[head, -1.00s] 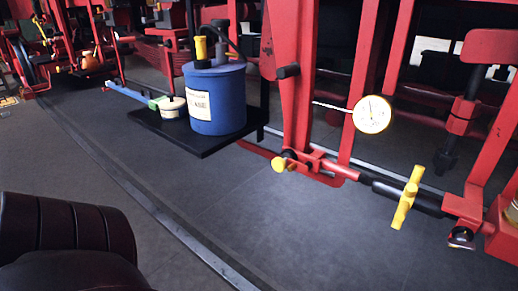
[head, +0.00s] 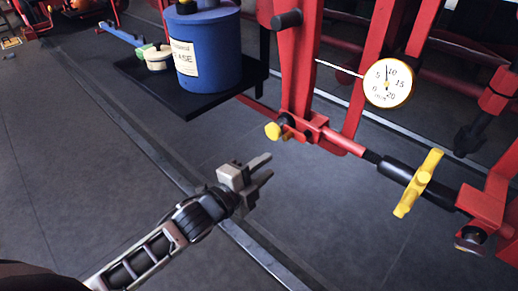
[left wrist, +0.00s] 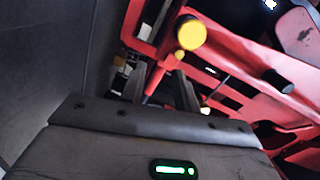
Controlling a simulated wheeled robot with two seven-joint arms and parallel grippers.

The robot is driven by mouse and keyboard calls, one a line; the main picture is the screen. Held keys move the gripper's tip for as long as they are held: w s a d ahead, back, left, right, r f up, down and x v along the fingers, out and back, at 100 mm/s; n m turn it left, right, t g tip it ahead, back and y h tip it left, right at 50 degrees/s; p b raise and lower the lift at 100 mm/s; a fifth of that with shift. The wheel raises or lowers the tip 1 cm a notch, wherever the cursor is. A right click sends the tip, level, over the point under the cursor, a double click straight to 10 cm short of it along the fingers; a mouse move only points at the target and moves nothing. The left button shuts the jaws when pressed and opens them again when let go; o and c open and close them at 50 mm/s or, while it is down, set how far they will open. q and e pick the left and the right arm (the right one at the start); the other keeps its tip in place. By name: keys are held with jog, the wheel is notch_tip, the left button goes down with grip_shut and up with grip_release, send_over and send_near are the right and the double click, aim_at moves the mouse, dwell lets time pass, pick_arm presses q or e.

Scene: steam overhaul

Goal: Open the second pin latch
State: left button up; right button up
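A yellow knob (head: 272,131) on a dark stub sticks out of the foot of a red upright post (head: 297,75); it looks like a pin latch. A round yellow end (left wrist: 191,33), probably this knob, shows at the top of the left wrist view. A yellow cross handle (head: 418,183) sits on the dark rod to the right. My left gripper (head: 265,168) is open and empty, a little below the yellow knob and apart from it. Its two dark fingers (left wrist: 161,92) stand apart in the left wrist view. My right gripper is not in view.
A white dial gauge (head: 388,83) is fixed beside the red post. A blue grease can (head: 205,50) and a small pale tin (head: 158,58) stand on a black shelf (head: 195,97) to the left. The grey floor (head: 90,150) in front is clear.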

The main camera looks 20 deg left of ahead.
aim_at(285, 140)
pick_arm(q)
jog(key=w+m+b, duration=0.1)
jog(key=w, duration=0.1)
jog(key=w+d+r+m, duration=0.1)
jog(key=w, duration=0.2)
jog(key=w+r+m+b, duration=0.1)
jog(key=w, duration=0.2)
jog(key=shift+d+r+t+h+b, duration=0.15)
jog(key=shift+d+t+h+b, duration=0.15)
jog(key=shift+t+b, duration=0.1)
jog(key=shift+w, duration=0.3)
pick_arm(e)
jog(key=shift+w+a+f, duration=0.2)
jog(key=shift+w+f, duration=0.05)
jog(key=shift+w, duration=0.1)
pick_arm(q)
grip_shut()
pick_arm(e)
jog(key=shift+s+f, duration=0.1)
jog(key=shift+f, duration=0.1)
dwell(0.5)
